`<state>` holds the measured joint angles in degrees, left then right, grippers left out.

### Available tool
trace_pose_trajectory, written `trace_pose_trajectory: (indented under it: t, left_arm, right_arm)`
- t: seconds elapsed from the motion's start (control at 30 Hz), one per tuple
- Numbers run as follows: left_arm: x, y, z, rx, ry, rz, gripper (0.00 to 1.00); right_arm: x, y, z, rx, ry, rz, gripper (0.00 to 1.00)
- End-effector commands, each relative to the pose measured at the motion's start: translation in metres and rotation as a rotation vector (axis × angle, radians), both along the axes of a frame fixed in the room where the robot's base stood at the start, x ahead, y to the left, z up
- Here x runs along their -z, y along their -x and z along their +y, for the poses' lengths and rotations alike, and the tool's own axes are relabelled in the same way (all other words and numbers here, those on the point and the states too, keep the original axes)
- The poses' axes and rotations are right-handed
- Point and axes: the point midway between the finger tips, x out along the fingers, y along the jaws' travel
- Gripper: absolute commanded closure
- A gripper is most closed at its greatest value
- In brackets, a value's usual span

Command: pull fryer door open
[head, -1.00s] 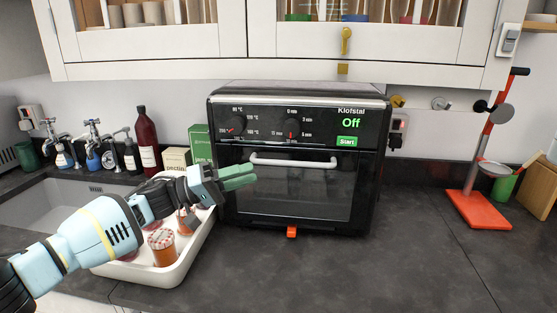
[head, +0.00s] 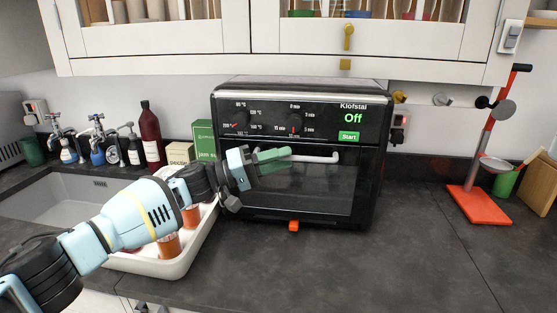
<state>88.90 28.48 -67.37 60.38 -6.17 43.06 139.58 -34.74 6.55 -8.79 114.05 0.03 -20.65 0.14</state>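The fryer (head: 300,120) is a black countertop oven labelled Klofstal, with a lit green "Off" and "Start" display. Its dark glass door (head: 310,190) is closed. A white bar handle (head: 322,159) runs across the top of the door. My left gripper (head: 273,160) reaches in from the left, its green fingers pointing right at the left end of the handle and covering that end. The fingers look slightly apart, with nothing seen between them. I cannot tell whether they touch the handle. My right gripper is out of view.
A white tray (head: 184,262) with jars stands under my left arm, left of the fryer. A sink (head: 60,200) lies farther left. White cabinets (head: 420,72) hang above. A red-based stand (head: 478,204) is at the right. The counter (head: 390,260) before the fryer is clear.

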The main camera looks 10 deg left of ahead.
Motion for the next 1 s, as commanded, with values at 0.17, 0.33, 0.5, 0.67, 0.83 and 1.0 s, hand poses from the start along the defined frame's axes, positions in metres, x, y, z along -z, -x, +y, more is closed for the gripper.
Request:
trace_pose_trajectory:
  t: [0.17, 0.33, 0.5, 0.67, 0.83, 1.0]
  left_arm:
    - [0.000, 0.000, 0.000, 0.000, 0.000, 0.000, 0.67]
    - [0.000, 0.000, 0.000, 0.000, 0.000, 0.000, 0.88]
    - [0.000, 0.000, 0.000, 0.000, 0.000, 0.000, 1.00]
    - [0.000, 0.000, 0.000, 0.000, 0.000, 0.000, 1.00]
    - [0.000, 0.003, 0.000, 0.000, 0.001, -0.011, 1.00]
    - [0.004, 0.014, 0.000, 0.001, 0.001, -0.068, 1.00]
  right_arm:
    - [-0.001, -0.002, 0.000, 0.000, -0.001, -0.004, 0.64]
    - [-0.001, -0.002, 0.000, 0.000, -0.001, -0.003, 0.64]
    - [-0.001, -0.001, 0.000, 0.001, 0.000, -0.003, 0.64]
    - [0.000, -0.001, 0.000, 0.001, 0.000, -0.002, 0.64]
    - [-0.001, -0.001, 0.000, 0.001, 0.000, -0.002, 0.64]
    - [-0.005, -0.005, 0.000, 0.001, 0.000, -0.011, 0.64]
